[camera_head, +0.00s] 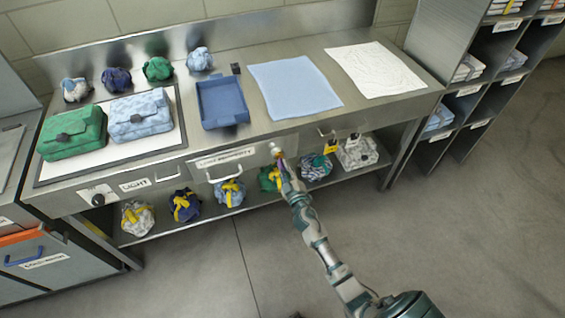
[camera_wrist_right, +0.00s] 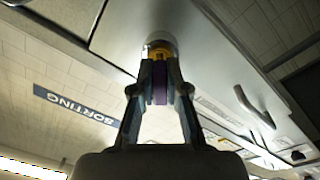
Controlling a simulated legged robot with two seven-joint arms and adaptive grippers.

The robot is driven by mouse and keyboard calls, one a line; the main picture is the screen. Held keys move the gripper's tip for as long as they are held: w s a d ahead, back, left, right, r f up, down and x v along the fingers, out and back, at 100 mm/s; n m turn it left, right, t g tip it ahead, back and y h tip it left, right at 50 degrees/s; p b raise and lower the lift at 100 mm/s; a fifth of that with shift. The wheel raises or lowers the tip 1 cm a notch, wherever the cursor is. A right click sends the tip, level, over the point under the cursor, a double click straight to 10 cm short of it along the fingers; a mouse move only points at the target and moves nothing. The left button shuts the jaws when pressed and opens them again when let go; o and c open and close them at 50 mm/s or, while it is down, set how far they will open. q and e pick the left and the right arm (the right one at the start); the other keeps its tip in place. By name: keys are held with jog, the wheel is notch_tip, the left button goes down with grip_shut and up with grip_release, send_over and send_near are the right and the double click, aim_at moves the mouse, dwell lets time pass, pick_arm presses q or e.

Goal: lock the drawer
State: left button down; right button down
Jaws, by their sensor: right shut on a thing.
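The drawer (camera_head: 212,163), labelled "LOST PROPERTY", is in the front of the steel table and looks closed, its front about flush. Its bar handle (camera_head: 225,172) hangs under the label. A round metal lock (camera_head: 276,151) sits to the right of the label and also shows in the wrist view (camera_wrist_right: 159,42). My right gripper (camera_head: 284,171) is at the lock. In the wrist view its fingertips (camera_wrist_right: 159,91) are shut on a purple key (camera_wrist_right: 159,84) with a yellow part toward the lock. The key is lined up with the lock; how deep it sits is hidden. My left gripper is out of view.
Several bundled bags lie on the shelf (camera_head: 152,232) below. The floor in front is clear.

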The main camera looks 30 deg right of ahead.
jog(key=n, duration=0.3)
jog(key=shift+a+r+n, duration=0.15)
jog(key=shift+n, duration=0.25)
jog(key=n, duration=0.3)
jog(key=shift+p, duration=0.35)
jog(key=shift+n, duration=0.3)
jog(key=shift+r+n, duration=0.1)
jog(key=shift+n, duration=1.1)
jog(key=shift+c, duration=2.3)
grip_release()
